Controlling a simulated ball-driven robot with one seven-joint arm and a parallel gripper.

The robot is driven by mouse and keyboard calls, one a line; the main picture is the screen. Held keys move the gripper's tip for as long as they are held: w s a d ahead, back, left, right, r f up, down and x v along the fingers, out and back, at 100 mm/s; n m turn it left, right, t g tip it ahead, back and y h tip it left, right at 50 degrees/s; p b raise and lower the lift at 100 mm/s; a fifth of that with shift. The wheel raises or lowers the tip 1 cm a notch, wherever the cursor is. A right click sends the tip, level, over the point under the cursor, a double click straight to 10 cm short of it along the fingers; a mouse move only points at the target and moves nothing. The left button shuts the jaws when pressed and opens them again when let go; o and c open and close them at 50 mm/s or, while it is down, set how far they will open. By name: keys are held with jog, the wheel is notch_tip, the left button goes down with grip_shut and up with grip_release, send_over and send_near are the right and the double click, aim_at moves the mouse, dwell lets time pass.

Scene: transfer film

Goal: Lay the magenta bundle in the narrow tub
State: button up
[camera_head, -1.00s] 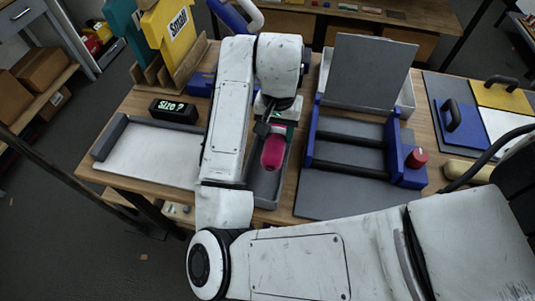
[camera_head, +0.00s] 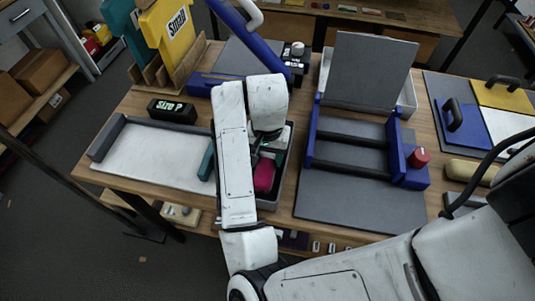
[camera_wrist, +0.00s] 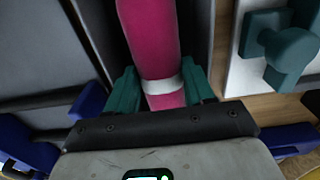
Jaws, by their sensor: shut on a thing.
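The magenta bundle (camera_head: 264,175), a roll with a white band, is lengthwise within the outline of the narrow dark grey tub (camera_head: 288,160). My gripper (camera_head: 266,150) is over the tub, partly hidden by my arm. In the wrist view, its teal fingers (camera_wrist: 160,88) are shut on the bundle (camera_wrist: 152,40) by the white band. The tub's walls (camera_wrist: 200,30) run along both sides of the bundle. I cannot tell whether the bundle touches the tub's floor. My forearm hides the tub's left side in the head view.
A white tray (camera_head: 150,158) with a grey rim lies left, with a teal-handled tool (camera_head: 207,162) at its right end. A black display (camera_head: 172,110) stands behind it. A blue-framed press (camera_head: 350,150) with a red knob (camera_head: 417,158) stands close to the tub's right.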

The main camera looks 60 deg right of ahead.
aim_at(268, 157)
jog(key=shift+f, duration=0.2)
jog(key=o, duration=0.9)
jog(key=shift+r, duration=0.1)
jog(key=shift+c, duration=0.2)
notch_tip(268, 157, up, 12)
jog(key=p, duration=0.2)
jog(key=shift+r, duration=0.15)
jog(key=shift+s, duration=0.1)
